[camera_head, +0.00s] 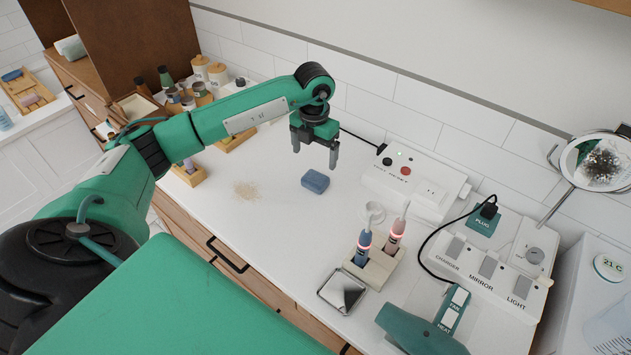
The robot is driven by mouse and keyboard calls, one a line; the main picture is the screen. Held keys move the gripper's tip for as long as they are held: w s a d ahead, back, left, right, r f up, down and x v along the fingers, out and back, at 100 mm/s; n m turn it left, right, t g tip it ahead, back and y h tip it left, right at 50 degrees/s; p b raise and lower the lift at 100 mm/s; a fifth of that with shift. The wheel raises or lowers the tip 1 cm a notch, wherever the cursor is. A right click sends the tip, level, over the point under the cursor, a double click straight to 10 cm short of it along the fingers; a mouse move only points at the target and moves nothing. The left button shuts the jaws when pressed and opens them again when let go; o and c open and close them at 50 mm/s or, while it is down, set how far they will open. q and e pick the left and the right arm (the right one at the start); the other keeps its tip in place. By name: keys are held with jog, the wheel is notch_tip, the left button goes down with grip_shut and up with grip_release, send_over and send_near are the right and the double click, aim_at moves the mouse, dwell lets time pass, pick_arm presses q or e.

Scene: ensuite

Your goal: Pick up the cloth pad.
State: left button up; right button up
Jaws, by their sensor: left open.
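The cloth pad (315,181) is a small blue block lying on the white counter (275,240), near its middle. My left gripper (314,158) points down above the counter, just behind and over the pad in the picture. Its two fingers are spread apart with nothing between them. A gap shows between the fingertips and the pad, though the exact height is hard to tell. My right gripper is not in view.
A patch of brown crumbs (247,190) lies left of the pad. A holder (374,267) with two toothbrushes, a square mirror tile (341,291) and a teal hair dryer (420,330) stand at the front right. A white switch box (415,185) and a labelled power strip (485,268) line the right.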

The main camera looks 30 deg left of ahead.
pick_arm(q)
send_over(315, 177)
notch_tip(315, 177, down, 5)
jog(key=shift+s+r+p, duration=0.15)
jog(key=shift+r+p, duration=0.05)
jog(key=shift+p, duration=0.15)
notch_tip(315, 177, down, 5)
jog(key=shift+f+p, duration=0.1)
jog(key=shift+p, duration=1)
jog(key=shift+c, duration=1.3)
jog(key=c, duration=0.8)
